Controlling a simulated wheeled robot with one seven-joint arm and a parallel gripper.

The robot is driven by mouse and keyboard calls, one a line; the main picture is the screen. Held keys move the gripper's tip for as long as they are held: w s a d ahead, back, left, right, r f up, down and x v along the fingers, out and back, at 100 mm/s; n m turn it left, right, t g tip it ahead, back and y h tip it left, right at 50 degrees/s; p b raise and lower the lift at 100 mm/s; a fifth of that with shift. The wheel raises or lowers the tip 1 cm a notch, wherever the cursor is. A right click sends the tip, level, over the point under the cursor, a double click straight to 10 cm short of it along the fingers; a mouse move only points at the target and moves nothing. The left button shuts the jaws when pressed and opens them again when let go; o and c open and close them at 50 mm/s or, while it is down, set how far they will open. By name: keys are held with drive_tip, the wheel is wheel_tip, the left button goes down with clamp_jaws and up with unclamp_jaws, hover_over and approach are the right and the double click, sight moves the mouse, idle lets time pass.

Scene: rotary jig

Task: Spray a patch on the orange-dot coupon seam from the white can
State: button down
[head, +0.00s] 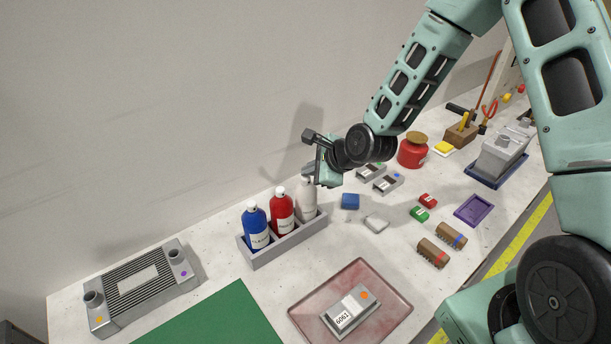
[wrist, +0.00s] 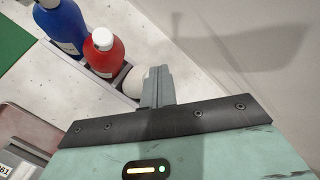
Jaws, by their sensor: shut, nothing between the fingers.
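The white can (head: 306,203) stands upright at the right end of a grey rack (head: 262,258). In the wrist view the white can (wrist: 131,82) is partly hidden behind the red bottle and my fingers. My gripper (head: 317,172) is shut and empty, close to the top of the white can. Its closed fingers also show in the wrist view (wrist: 158,82), just right of the can; whether they touch it I cannot tell. The orange-dot coupon (head: 345,314) is a grey block with a white "6061" label, lying in a reddish tray (head: 384,288). I cannot make out its seam clearly.
A blue bottle (head: 255,228) and a red bottle (head: 281,213) share the rack. A ribbed grey fixture (head: 140,287) and green mat (head: 222,318) lie at left. Small blocks, a red canister (head: 412,153) and a purple tray (head: 474,211) lie at right. The wall is close behind.

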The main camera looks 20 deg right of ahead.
drive_tip(key=shift+f, duration=0.45)
drive_tip(key=shift+r, duration=0.35)
wheel_tip(320, 180, up, 6)
drive_tip(key=p, duration=0.5)
idle(0.3)
idle(0.7)
